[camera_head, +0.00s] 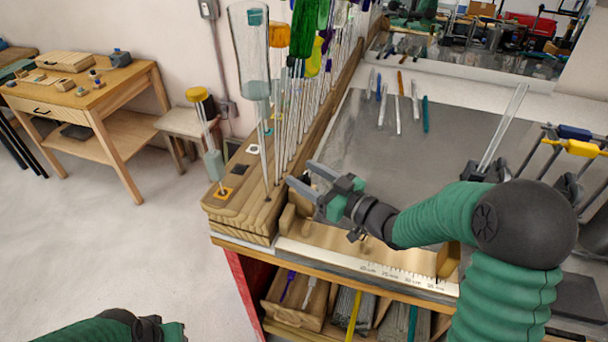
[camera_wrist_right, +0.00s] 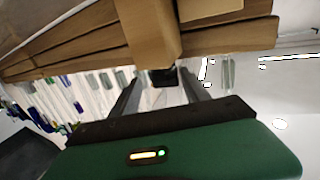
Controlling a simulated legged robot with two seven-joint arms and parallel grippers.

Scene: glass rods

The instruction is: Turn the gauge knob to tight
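The gauge is a wooden fence with a metal ruler (camera_head: 390,275) along the bench's front edge. A rounded wooden piece (camera_head: 287,218) stands at its left end and another (camera_head: 448,262) at its right end; I cannot tell whether either is the knob. My right gripper (camera_head: 311,180) is open and empty, its fingers pointing left beside the wooden rod rack (camera_head: 240,215). In the right wrist view, the open fingers (camera_wrist_right: 160,92) point toward wooden boards with a small dark piece (camera_wrist_right: 163,77) beneath. My left arm shows at the bottom left; its fingertips are out of frame.
Tall glass rods with coloured pieces (camera_head: 250,60) stand in the rack, close to my right gripper. Several thin tools (camera_head: 398,105) lie on the grey bench top (camera_head: 350,130). Open bins (camera_head: 295,300) sit below the bench. A wooden side table (camera_head: 85,95) stands at left.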

